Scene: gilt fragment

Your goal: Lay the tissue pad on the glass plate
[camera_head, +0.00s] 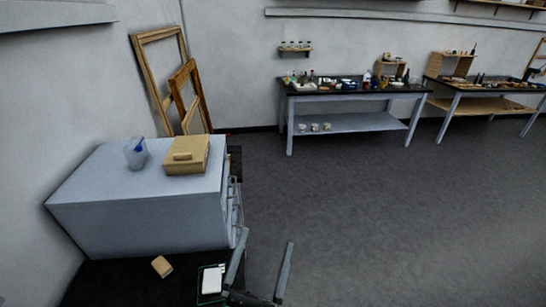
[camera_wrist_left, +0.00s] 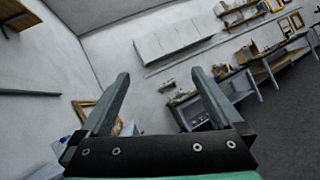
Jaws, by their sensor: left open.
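A white rectangular pad (camera_head: 212,281), which looks like the tissue pad, shows at the bottom of the head view. It lies within the green-edged outline of the glass plate (camera_head: 203,297), on the black surface. I cannot tell whether the pad touches the plate. My left gripper (camera_head: 266,239) is open and empty, just right of the plate, its fingers pointing away from me. One finger passes close to the plate's right side in the picture and hides part of that area. In the left wrist view, the open fingers (camera_wrist_left: 159,73) have nothing between them. My right gripper is not in view.
A tan block (camera_head: 161,266) lies on the black surface (camera_head: 115,285) left of the plate. Open floor (camera_head: 390,220) lies to the right.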

